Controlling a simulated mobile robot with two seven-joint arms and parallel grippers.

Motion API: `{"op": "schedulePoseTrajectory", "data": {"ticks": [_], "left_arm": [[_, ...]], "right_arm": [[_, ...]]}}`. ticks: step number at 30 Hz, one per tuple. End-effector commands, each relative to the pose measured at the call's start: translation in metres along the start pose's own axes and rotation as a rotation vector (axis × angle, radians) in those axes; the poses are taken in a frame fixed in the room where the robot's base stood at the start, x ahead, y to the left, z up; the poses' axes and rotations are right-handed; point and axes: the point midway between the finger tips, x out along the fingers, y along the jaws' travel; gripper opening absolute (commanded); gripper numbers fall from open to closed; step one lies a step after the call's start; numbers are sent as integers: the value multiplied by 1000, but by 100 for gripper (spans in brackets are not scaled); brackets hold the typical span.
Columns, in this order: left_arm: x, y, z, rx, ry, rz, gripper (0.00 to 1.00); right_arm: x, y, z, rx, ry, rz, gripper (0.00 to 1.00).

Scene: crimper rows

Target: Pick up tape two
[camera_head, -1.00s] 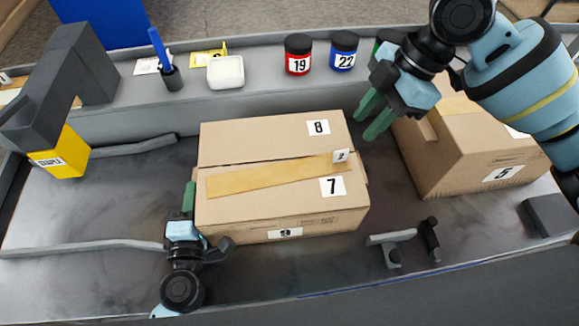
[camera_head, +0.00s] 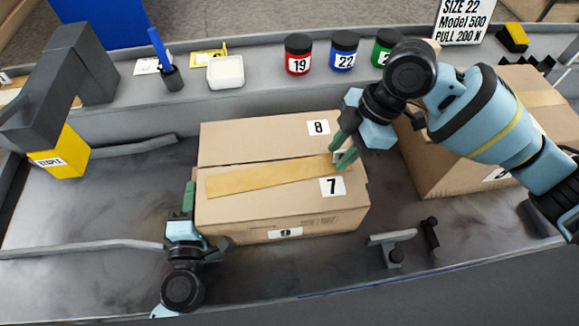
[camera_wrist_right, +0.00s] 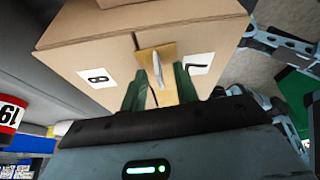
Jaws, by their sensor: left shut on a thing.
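Tape two is a tan strip (camera_head: 265,178) lying along the seam between flaps 8 and 7 of the closed cardboard box (camera_head: 260,140). Its right end, with the small tag, is mostly hidden behind my right gripper in the head view. My right gripper (camera_head: 343,151) is open at that end. In the right wrist view, the tape's end and upright tab (camera_wrist_right: 153,62) stand between the two green fingers (camera_wrist_right: 159,92), with gaps on both sides. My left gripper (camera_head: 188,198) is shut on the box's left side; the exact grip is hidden.
A second box (camera_head: 450,165) stands to the right. A stapler with a yellow head (camera_head: 62,155) overhangs at the left. Jars 19 (camera_head: 298,55) and 22 (camera_head: 343,52), plus a green one (camera_head: 385,50), line the back shelf. A small grey fixture (camera_head: 390,243) sits at the front right.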

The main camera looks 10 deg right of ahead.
Motion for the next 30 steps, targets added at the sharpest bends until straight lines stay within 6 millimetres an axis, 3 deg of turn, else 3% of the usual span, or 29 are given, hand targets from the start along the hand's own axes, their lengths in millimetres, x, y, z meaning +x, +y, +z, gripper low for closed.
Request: {"op": "schedulePoseTrajectory", "data": {"ticks": [7, 14, 25, 30], "left_arm": [[0, 0, 0, 0, 0, -1, 0], [0, 0, 0, 0, 0, -1, 0], [0, 0, 0, 0, 0, -1, 0], [0, 0, 0, 1, 1, -1, 0]], "right_arm": [[3, 0, 0, 0, 0, 0, 30], [3, 0, 0, 0, 0, 1, 0], [2, 0, 0, 0, 0, 1, 0], [-14, 1, -7, -2, 2, 5, 0]]}}
